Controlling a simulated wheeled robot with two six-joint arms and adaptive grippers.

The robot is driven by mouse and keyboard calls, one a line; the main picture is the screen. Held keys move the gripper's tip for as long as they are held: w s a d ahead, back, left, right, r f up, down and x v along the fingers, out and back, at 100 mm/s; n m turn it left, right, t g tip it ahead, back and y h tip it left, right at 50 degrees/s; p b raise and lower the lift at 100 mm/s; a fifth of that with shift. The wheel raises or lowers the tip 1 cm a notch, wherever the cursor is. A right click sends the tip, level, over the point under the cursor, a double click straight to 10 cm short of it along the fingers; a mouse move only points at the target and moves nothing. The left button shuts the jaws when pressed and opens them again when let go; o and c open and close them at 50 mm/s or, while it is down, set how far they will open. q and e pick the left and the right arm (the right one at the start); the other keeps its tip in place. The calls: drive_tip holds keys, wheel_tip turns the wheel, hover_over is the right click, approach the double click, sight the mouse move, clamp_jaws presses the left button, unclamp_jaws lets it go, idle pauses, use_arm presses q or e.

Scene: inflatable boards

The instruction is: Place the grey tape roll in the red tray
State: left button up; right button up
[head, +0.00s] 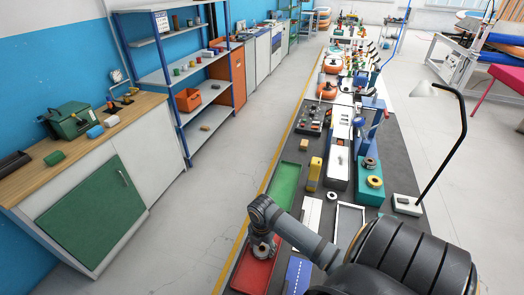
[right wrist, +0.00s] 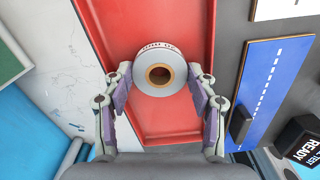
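The grey tape roll (right wrist: 160,72) shows in the right wrist view as a pale grey ring with a brown core and an open hole. It is over the red tray (right wrist: 150,124), well inside the side walls. My right gripper (right wrist: 160,76) has a fingertip against each side of the roll. Whether the roll touches the tray floor is hard to tell. In the head view my right gripper (head: 263,246) points down over the far part of the red tray (head: 252,276) and hides most of the roll. My left gripper is not in view.
A green tray (head: 284,186) lies beyond the red tray on the dark bench. A blue board (head: 298,275) with white marks lies to its right. A yellow device (head: 314,173), a teal block (head: 369,184) and a lamp (head: 447,90) stand farther along. Floor is free at left.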

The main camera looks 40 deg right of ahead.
drive_tip(key=shift+o, duration=0.4)
drive_tip(key=shift+r, duration=0.1)
drive_tip(key=shift+r, duration=0.25)
wheel_tip(320, 180, up, 12)
drive_tip(key=shift+f+b, duration=0.2)
drive_tip(key=shift+b, duration=0.2)
